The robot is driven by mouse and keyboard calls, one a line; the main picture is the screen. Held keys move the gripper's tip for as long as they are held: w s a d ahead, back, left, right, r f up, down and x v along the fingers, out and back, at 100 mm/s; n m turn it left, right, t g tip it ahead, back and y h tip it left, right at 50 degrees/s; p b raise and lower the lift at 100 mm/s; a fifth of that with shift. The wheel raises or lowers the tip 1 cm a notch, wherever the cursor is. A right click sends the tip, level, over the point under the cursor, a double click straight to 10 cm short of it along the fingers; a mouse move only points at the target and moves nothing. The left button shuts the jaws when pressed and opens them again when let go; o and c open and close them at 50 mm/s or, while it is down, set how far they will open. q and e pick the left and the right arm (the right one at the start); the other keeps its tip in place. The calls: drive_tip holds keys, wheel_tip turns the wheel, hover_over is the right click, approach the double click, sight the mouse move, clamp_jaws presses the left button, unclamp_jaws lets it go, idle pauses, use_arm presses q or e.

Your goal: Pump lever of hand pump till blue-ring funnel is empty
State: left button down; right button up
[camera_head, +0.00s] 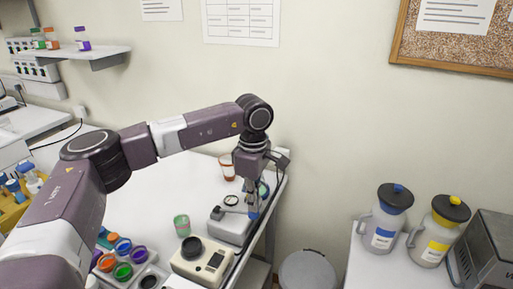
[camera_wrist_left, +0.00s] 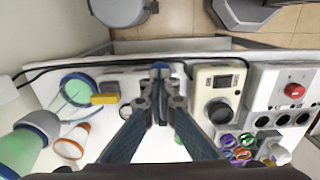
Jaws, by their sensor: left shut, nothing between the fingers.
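The hand pump (camera_head: 230,226) is a grey box near the back right of the white table. My left gripper (camera_head: 252,204) points down just over its right side. In the left wrist view my left gripper (camera_wrist_left: 160,104) is shut and empty. A blue piece, perhaps the lever's end (camera_wrist_left: 160,67), shows just beyond its fingertips; contact cannot be told. The fingers hide much of the pump. A vessel with green liquid (camera_wrist_left: 78,88) stands beside it, partly hidden behind my gripper in the head view. My right gripper is not in view.
A beige instrument (camera_head: 203,262) stands in front of the pump. Colour-ringed containers (camera_head: 123,246) sit at the front left. A green cup (camera_head: 181,225) and a brown-red cup (camera_head: 228,167) stand on the table. A grey bin (camera_head: 306,271) is beyond its right edge.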

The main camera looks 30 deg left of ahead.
use_arm(q)
drive_tip(key=shift+f, duration=0.2)
drive_tip(key=shift+d+f+b, duration=0.2)
drive_tip(key=shift+f+b, duration=0.3)
drive_tip(key=shift+f, duration=0.15)
drive_tip(key=shift+d+f+b, duration=0.1)
drive_tip(key=shift+f+b, duration=0.45)
drive_tip(key=shift+f, duration=0.25)
drive_tip(key=shift+a+r+p, duration=0.35)
drive_tip(key=shift+r+p, duration=0.55)
drive_tip(key=shift+r, duration=0.5)
drive_tip(key=shift+a+r+p, duration=0.3)
drive_tip(key=shift+r+p, duration=0.6)
drive_tip(key=shift+r, duration=0.55)
drive_tip(key=shift+a+r+p, duration=0.35)
drive_tip(key=shift+r+p, duration=0.55)
drive_tip(key=shift+r, duration=0.5)
drive_tip(key=shift+f, duration=0.2)
